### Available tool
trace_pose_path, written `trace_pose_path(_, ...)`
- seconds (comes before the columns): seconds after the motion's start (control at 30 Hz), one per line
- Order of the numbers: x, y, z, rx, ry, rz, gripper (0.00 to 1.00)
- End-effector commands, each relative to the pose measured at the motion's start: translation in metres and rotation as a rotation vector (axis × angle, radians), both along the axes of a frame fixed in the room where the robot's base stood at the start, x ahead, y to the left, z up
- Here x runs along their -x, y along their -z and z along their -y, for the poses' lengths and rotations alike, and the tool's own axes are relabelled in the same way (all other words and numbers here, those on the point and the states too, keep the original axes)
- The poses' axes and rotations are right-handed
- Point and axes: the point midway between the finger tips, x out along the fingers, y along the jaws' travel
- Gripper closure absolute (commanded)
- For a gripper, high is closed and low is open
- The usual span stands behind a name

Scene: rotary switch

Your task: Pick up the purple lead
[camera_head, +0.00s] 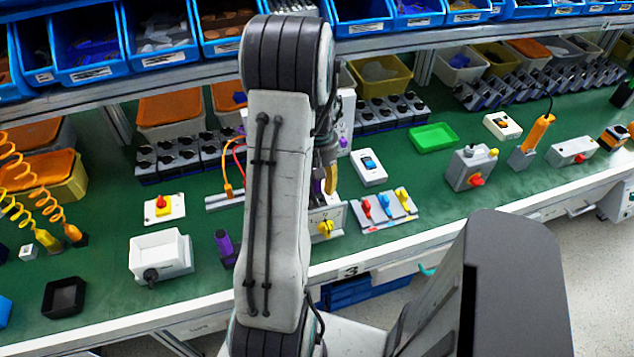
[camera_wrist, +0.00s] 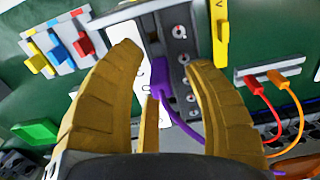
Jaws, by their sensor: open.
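The purple lead (camera_wrist: 164,92) shows in the wrist view between the fingers of my gripper (camera_wrist: 164,58). Its plug end lies against a dark socket strip (camera_wrist: 181,60), and its cord curves down to the right behind the right finger. The fingers are yellow and spread apart, one on each side of the lead, with a visible gap to it. I cannot tell how deep the plug sits. In the head view my gripper (camera_head: 329,178) is mostly hidden behind my arm, above the switch box with a yellow knob (camera_head: 326,228).
A red lead (camera_wrist: 254,85) and an orange lead (camera_wrist: 277,78) are plugged into a grey bar beside the strip. A panel of coloured toggles (camera_head: 384,209) and a white switch box (camera_head: 369,167) stand right of my gripper. A green tray (camera_head: 433,137) lies farther back.

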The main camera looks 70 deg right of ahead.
Motion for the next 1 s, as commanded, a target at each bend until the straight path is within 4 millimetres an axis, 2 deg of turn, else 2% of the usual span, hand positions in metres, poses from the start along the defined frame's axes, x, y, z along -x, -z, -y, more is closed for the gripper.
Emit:
trace_pose_path(0.17, 0.0, 0.0095, -0.0006, -0.001, 0.0, -0.001, 0.54)
trace_pose_path(0.43, -0.0001, 0.01, -0.0004, 0.0, 0.0, 0.0, 0.53)
trace_pose_path(0.9, 0.0, 0.0097, -0.0003, 0.0, 0.0, 0.0, 0.95)
trace_pose_path(1.0, 0.0, 0.0097, -0.0004, 0.0, 0.0, 0.0, 0.98)
